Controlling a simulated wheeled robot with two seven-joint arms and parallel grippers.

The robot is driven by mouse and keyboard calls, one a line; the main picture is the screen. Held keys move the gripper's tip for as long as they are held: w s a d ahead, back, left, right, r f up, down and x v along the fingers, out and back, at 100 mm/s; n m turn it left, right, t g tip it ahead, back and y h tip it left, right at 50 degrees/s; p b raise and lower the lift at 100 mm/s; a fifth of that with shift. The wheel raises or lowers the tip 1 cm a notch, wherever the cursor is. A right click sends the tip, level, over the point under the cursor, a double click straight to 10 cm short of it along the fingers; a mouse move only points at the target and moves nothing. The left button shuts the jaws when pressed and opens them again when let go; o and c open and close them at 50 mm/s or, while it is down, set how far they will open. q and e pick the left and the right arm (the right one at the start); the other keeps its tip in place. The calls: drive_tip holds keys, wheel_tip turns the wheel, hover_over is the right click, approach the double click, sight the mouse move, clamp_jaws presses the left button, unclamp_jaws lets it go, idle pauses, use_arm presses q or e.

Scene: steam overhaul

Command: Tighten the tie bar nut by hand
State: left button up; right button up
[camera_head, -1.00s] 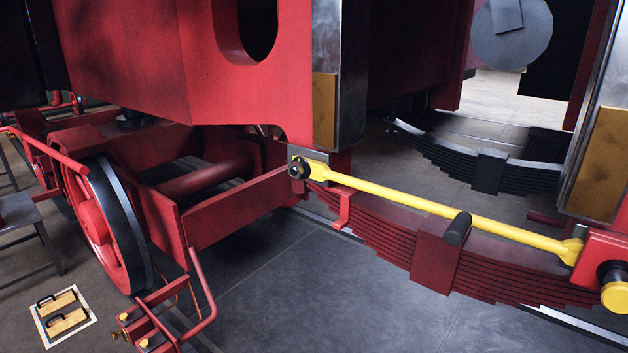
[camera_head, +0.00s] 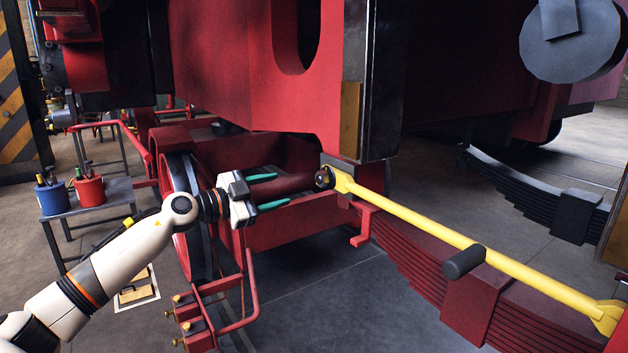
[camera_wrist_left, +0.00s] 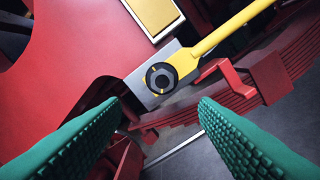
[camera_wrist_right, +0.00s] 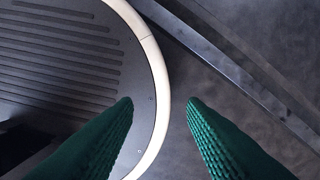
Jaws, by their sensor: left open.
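The yellow tie bar (camera_head: 420,228) runs slantwise above the red leaf spring, its near end at the lower right. At its far end sits the round dark nut (camera_head: 324,178), against a grey plate below the red frame. In the left wrist view the nut (camera_wrist_left: 161,78) shows as a black ring with small yellow marks, ahead of and between my fingertips. My left gripper (camera_head: 283,189) is open and empty, its green fingers pointing at the nut from the left with a gap between. My right gripper (camera_wrist_right: 160,100) is open and empty over the floor, outside the head view.
A red wheel and frame stand behind my left arm. A small table (camera_head: 112,192) with blue and red pots stands at the left.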

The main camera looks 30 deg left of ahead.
sight(318, 181)
use_arm(q)
drive_tip(key=p+x, duration=0.1)
drive_tip(key=x, duration=0.4)
drive_tip(key=p+x, duration=0.2)
drive_tip(key=x, duration=0.3)
drive_tip(key=shift+s+d+r, duration=0.1)
drive_tip(key=shift+d+r, duration=0.1)
drive_tip(key=shift+d, duration=0.05)
drive_tip(key=shift+w+d+f, duration=0.1)
drive_tip(key=shift+w+d, duration=0.05)
drive_tip(key=shift+w, duration=0.15)
drive_tip(key=shift+c, duration=0.4)
drive_tip(key=c, duration=0.9)
